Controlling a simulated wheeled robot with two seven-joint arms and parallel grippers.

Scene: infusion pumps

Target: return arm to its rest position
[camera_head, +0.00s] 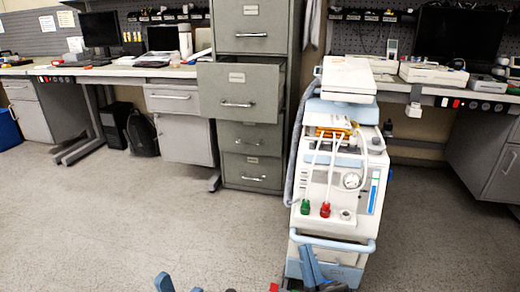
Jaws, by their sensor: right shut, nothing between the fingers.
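My right gripper (311,267) shows at the bottom edge, right of centre, in front of the base of a white and blue medical cart. It is shut and empty; much of it is cut off by the picture edge. A blue piece of my left arm (163,283) just shows at the bottom left, but its gripper is not visible.
The white and blue cart (335,192) stands close ahead, with a light blue front handle (335,243) and red and green connectors. Behind it is a grey filing cabinet with a drawer (236,92) pulled out. Desks stand on both sides. The floor (110,220) at left is clear.

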